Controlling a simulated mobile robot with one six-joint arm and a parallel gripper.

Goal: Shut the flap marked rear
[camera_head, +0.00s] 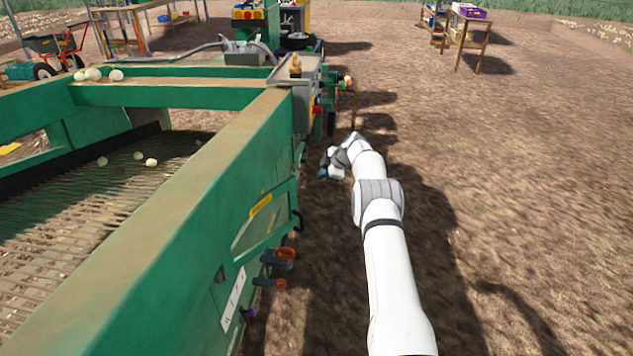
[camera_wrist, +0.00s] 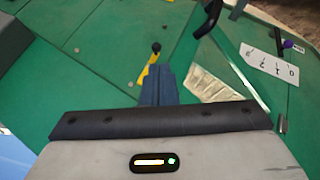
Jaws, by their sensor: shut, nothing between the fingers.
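The green machine side (camera_head: 215,215) fills the left of the head view. It carries a yellow label (camera_head: 260,205) above a gap that shows pale ground; the label's lettering is too small to read. In the wrist view, a yellow label (camera_wrist: 144,76) and a black round knob (camera_wrist: 156,47) lie on a green panel (camera_wrist: 115,55). I cannot tell which panel is the rear flap. A pale triangular opening (camera_wrist: 212,88) lies to the right of my fingers. My gripper (camera_wrist: 157,68) is shut and empty, beside the knob and label; contact is unclear. It also shows in the head view (camera_head: 326,166).
A black curved handle (camera_wrist: 209,20), a white numbered plate (camera_wrist: 270,63) and a purple knob (camera_wrist: 288,44) are at the right of the wrist view. Orange-ended handles (camera_head: 286,254) stick out from the machine. Open soil (camera_head: 520,180) lies to the right.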

